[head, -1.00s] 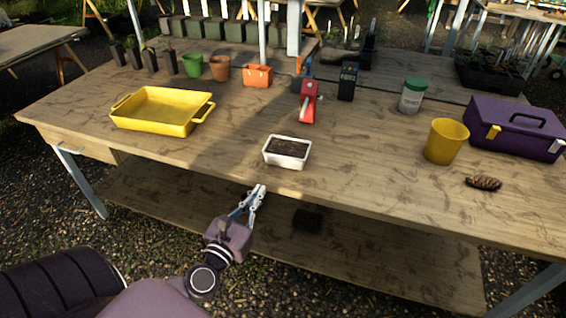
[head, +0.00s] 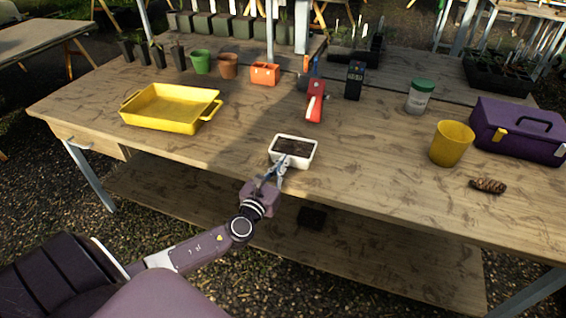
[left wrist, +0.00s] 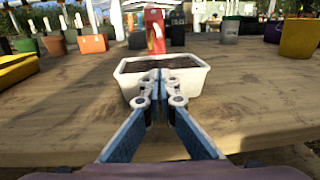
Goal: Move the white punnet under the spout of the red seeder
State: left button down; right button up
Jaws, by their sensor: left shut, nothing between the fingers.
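The white punnet (head: 306,161), filled with dark soil, stands upright near the front edge of the table. It also shows in the left wrist view (left wrist: 189,80), straight ahead of the fingers. The red seeder (head: 315,103) stands farther back on the table, a little right of the punnet; it shows in the left wrist view too (left wrist: 155,31). My left gripper (head: 281,163) is shut and empty, its fingertips at the punnet's near side. I cannot tell whether they touch it. The seeder's spout cannot be made out clearly. My right gripper is not in view.
A yellow tray (head: 163,121) lies to the left. A yellow cup (head: 450,146), a pine cone (head: 488,186) and a purple toolbox (head: 520,143) are to the right. A dark device (head: 354,82) stands beside the seeder. The wood between punnet and seeder is clear.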

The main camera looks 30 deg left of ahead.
aim_at(298, 140)
pick_arm(q)
jog(key=shift+w, duration=0.1)
jog(key=w, duration=0.2)
jog(key=w+b, duration=0.1)
jog(key=w, duration=0.1)
jog(key=w+a, duration=0.1)
jog(key=w, duration=0.1)
jog(key=shift+f, duration=0.1)
jog(key=shift+w, duration=0.1)
